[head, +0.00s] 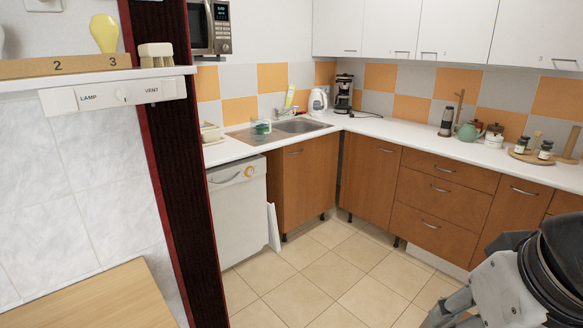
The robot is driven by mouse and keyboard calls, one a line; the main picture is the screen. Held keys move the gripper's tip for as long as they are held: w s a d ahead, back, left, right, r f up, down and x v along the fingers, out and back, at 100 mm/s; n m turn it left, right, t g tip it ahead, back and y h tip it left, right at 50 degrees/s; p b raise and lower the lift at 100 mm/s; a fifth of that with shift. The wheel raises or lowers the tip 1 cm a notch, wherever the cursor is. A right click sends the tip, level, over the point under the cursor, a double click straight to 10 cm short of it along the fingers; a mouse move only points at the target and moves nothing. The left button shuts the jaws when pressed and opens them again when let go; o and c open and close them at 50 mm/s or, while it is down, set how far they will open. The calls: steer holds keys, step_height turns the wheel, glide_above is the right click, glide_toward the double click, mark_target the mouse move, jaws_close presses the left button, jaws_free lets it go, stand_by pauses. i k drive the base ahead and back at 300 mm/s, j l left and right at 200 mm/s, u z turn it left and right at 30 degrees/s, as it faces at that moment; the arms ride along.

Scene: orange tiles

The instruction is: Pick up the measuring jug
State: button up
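I cannot make out a measuring jug for certain. My gripper (452,312) shows in part at the bottom right, cut off by the frame edge. It is far in front of the counter and touches nothing that I can see. Whether its fingers are open or shut is unclear.
A white kettle (318,102) and a black coffee maker (343,94) stand in the counter corner. A green teapot (467,131) and a round wooden tray with jars (521,156) are at right. A dark red post (177,150) rises at left. The tiled floor (318,277) is clear.

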mark_target(257, 132)
steer(key=i, duration=2.55)
steer(key=i+l+u, duration=0.1)
steer(key=i+u, duration=0.15)
steer(key=i, duration=0.4)
steer(key=i+l+u, duration=0.25)
steer(key=i, duration=0.35)
steer(key=i+l+u, duration=0.25)
steer(key=i, duration=0.35)
steer(key=i+l+u, duration=0.3)
steer(key=i+l, duration=0.25)
